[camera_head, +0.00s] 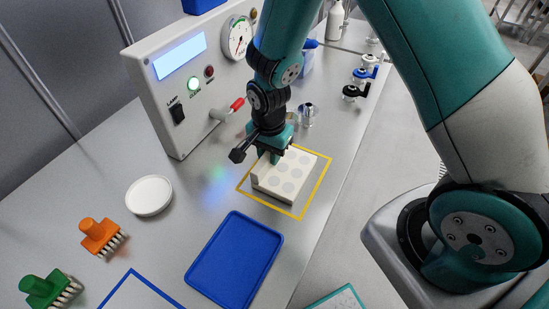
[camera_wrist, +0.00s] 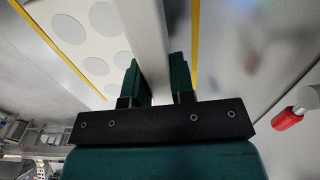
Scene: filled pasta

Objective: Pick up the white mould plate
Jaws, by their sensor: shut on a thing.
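The white mould plate (camera_head: 287,179) is a pale block with several round grey recesses on top and a raised wall along one side. It is at the yellow taped square on the bench. My gripper (camera_head: 277,155) is above its far left side, shut on the raised wall. In the wrist view the wall of the plate (camera_wrist: 145,38) runs between the two green fingers of my gripper (camera_wrist: 160,80), and the round recesses lie to the left. I cannot tell whether the plate rests on the bench or is slightly lifted.
A blue tray (camera_head: 236,262) lies in front of the yellow square (camera_head: 326,172). A white round dish (camera_head: 149,196), an orange brush (camera_head: 98,234) and a green brush (camera_head: 45,288) stand to the left. A machine (camera_head: 185,85) with a red-tipped lever (camera_head: 237,104) stands behind. Small metal cups (camera_head: 307,115) are close by.

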